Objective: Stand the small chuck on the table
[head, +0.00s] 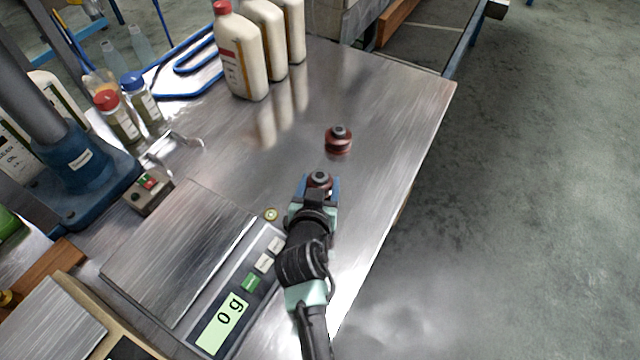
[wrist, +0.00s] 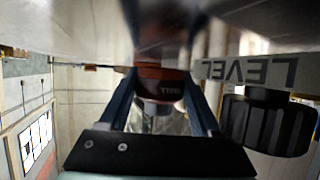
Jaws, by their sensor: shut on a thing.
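The small chuck (head: 320,178) is dark red with a grey-black top. My gripper (head: 319,189) is shut on it over the right part of the steel table (head: 385,125). In the wrist view the chuck (wrist: 161,88) sits between the two fingers, close to the steel surface. I cannot tell whether its base touches the table. A second, similar red chuck (head: 338,143) stands upright on the table just beyond my gripper, apart from it.
A scale (head: 180,245) reading 0 g lies to the left, with a bubble level (head: 271,214) at its corner. Cream bottles (head: 240,55) stand at the back. A blue press (head: 85,170) is at the far left. The table's right edge is close to my arm.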

